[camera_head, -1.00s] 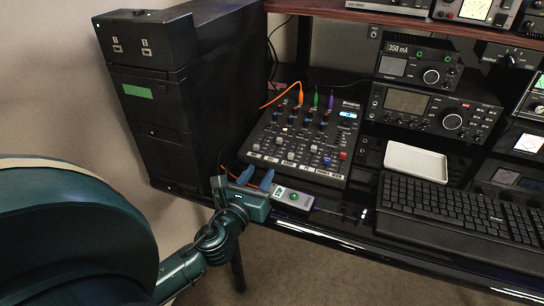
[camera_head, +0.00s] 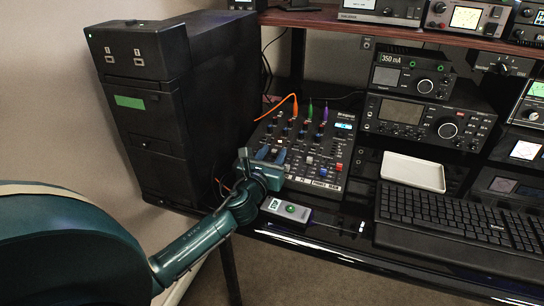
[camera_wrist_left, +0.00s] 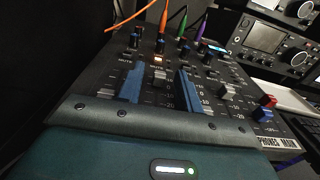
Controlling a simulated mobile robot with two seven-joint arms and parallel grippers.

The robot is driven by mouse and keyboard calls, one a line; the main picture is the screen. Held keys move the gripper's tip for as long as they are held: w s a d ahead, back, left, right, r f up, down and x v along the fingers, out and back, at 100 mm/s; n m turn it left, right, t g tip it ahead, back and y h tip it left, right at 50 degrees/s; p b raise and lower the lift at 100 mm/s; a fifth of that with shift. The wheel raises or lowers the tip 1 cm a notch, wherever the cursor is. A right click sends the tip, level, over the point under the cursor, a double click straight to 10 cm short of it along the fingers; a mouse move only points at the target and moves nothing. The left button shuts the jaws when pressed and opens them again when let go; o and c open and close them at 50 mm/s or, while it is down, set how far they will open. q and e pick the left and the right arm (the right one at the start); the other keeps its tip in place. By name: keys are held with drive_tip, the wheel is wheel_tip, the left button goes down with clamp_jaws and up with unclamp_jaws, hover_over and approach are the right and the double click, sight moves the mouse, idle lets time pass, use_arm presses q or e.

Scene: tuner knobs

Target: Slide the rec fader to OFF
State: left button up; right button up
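The black mixer (camera_head: 338,150) lies on the desk with rows of knobs and several fader caps. I cannot read which fader is labelled rec. My left gripper (camera_head: 270,154) is over the mixer's near left part and hides the left faders in the head view. In the left wrist view the two blue fingers (camera_wrist_left: 160,84) stand apart, pointing at the mixer panel (camera_wrist_left: 207,78). I cannot tell whether a finger touches a cap. A pale fader cap (camera_wrist_left: 228,90) is right of the fingers. My right gripper is out of view.
A black computer tower (camera_head: 215,95) stands left of the mixer. A small grey device with a green button (camera_head: 288,209) lies at the desk's front edge. A white tray (camera_head: 413,171) and a keyboard (camera_head: 450,215) are on the right. Orange, green and purple cables (camera_head: 309,110) rise from the mixer's back.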

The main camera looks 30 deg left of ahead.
use_arm(q)
clamp_jaws()
idle(0.4)
